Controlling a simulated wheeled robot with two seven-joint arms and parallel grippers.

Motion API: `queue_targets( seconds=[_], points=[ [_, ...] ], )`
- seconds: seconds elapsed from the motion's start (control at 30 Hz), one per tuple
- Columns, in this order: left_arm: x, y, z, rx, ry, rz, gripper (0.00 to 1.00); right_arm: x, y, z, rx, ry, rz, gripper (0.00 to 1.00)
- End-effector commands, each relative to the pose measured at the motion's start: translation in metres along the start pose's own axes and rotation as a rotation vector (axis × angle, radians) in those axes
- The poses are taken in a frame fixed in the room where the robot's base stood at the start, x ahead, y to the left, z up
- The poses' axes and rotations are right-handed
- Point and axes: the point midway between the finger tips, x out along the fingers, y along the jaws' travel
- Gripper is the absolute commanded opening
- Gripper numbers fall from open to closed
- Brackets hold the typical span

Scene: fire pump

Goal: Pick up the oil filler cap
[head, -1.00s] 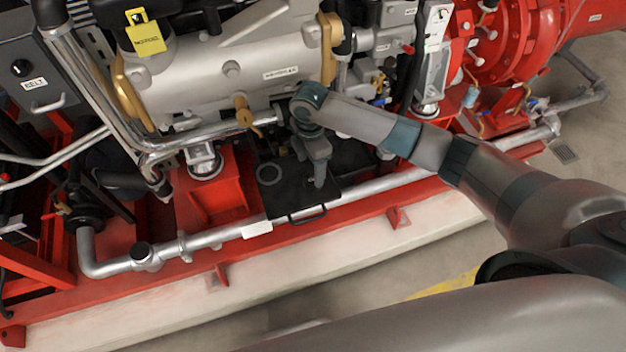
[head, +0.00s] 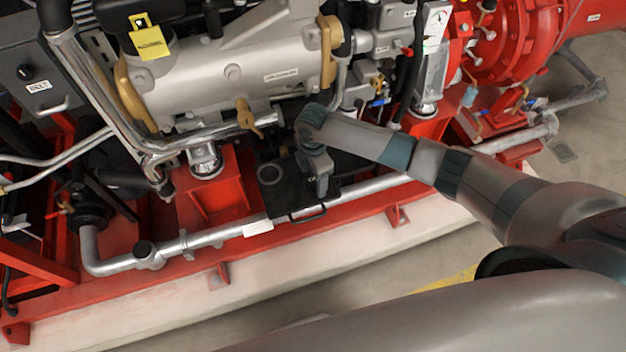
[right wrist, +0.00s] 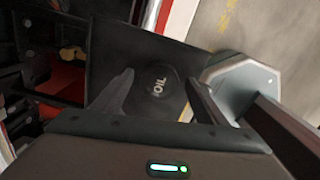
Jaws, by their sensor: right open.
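The oil filler cap (right wrist: 158,88) is a round black cap marked OIL, seen in the right wrist view on a dark flat surface. My right gripper (right wrist: 160,97) is open, with one finger to each side of the cap and no clear contact. In the head view my right gripper (head: 321,194) points down over the black tray (head: 274,205); the cap is hidden there by the gripper. My left gripper is not in view.
A silver pipe (head: 215,236) and a red frame rail (head: 349,222) run along the front of the tray. The silver engine (head: 215,85) with a brass-coloured lever (head: 246,115) stands close behind. A yellow tag (head: 149,42) hangs at upper left.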

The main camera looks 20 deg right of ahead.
Motion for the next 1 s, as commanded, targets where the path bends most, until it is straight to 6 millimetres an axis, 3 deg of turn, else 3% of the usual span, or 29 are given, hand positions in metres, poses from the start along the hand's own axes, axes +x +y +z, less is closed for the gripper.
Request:
queue_targets(
  seconds=[0.23, 0.4, 0.43, 0.77, 1.0],
  points=[
    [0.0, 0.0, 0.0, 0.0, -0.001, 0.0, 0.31, 0.0, 0.0, 0.0, 0.001, 0.0, 0.0, 0.67],
    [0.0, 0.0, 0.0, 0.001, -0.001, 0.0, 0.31, -0.001, 0.0, 0.0, 0.001, 0.0, 0.0, 0.26],
    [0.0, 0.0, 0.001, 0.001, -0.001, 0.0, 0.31, -0.001, 0.0, 0.0, 0.001, 0.0, 0.0, 0.22],
    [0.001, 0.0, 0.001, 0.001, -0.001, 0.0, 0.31, -0.002, 0.0, 0.0, 0.001, 0.0, 0.0, 0.22],
    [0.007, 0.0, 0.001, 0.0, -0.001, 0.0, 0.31, -0.019, 0.002, 0.0, 0.0, 0.001, 0.004, 0.22]
  ],
)
